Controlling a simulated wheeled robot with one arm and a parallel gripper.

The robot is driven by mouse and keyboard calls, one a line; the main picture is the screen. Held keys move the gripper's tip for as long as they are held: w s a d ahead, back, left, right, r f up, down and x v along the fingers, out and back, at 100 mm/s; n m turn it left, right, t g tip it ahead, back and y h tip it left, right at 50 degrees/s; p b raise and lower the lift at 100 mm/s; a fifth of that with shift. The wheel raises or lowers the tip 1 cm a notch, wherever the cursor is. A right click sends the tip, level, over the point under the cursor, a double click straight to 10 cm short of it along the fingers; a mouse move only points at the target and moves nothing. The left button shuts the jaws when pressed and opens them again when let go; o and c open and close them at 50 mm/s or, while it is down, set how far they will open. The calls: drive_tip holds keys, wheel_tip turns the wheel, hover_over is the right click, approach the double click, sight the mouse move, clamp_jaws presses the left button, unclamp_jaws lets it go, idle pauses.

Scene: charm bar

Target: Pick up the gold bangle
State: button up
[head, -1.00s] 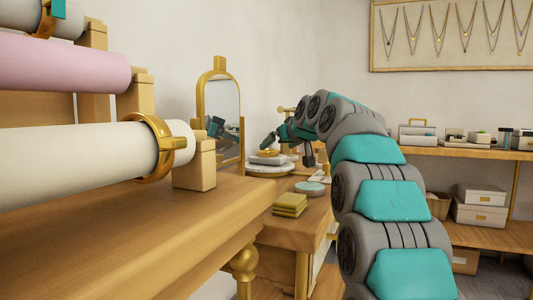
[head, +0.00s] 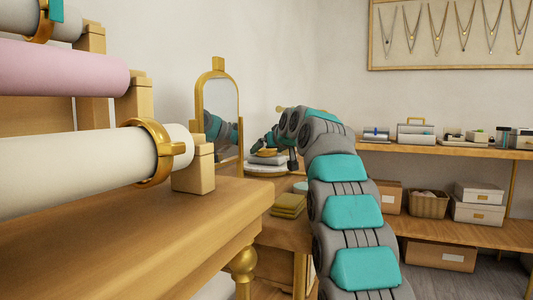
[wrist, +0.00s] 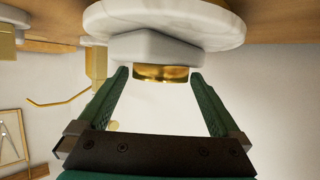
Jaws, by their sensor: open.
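A gold bangle (wrist: 160,73) lies on a pale block (wrist: 158,47) on a round marble plate (wrist: 170,18); the wrist view shows this upside down. In the head view the bangle (head: 268,150) is small, on the pale stack before the mirror. My gripper (wrist: 159,76) is open, its two green fingers apart on either side of the bangle, with nothing held. I cannot tell whether the fingertips touch it. In the head view my gripper (head: 262,142) is small and partly hidden by my arm.
A gold ring (head: 162,152) with a crosspiece circles a white roll (head: 85,158) in the left foreground. A gold-framed mirror (head: 203,95) stands just behind the marble plate. Folded yellow cloths (head: 289,204) lie nearer on the table. Shelves (head: 450,151) with boxes line the right.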

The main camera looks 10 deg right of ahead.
drive_tip(key=shift+c, duration=0.2)
drive_tip(key=c, duration=1.1)
